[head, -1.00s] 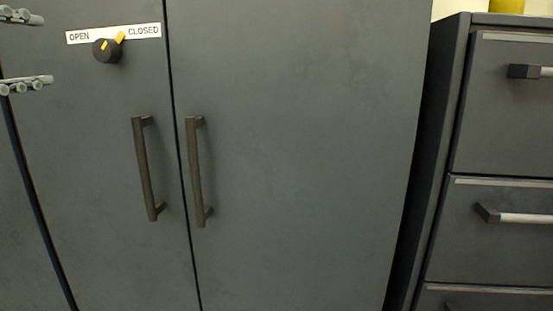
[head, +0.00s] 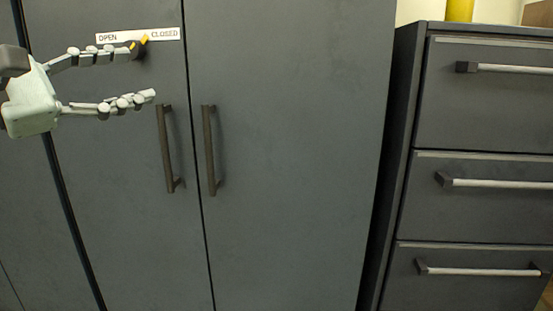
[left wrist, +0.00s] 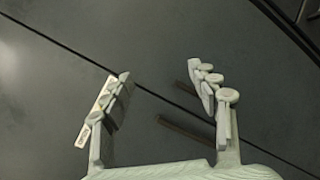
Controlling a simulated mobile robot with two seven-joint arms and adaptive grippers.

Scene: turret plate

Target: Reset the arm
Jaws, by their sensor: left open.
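My left gripper (head: 146,70) comes in from the left in the head view, its fingers spread apart with nothing between them. Its upper finger overlaps the black knob (head: 138,50) with a yellow mark, and I cannot tell whether they touch. The knob sits at the white OPEN/CLOSED label (head: 112,38) on the dark cabinet. The yellow mark lies between the two words, near CLOSED. In the left wrist view the open fingers (left wrist: 165,90) face the dark cabinet front, and the knob does not show. My right gripper is not in view.
Two upright dark handles, a left one (head: 166,150) and a right one (head: 209,150), flank the seam between the shut cabinet doors. A drawer unit (head: 480,100) with shut drawers stands at the right. A yellow object (head: 459,10) rests on its top.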

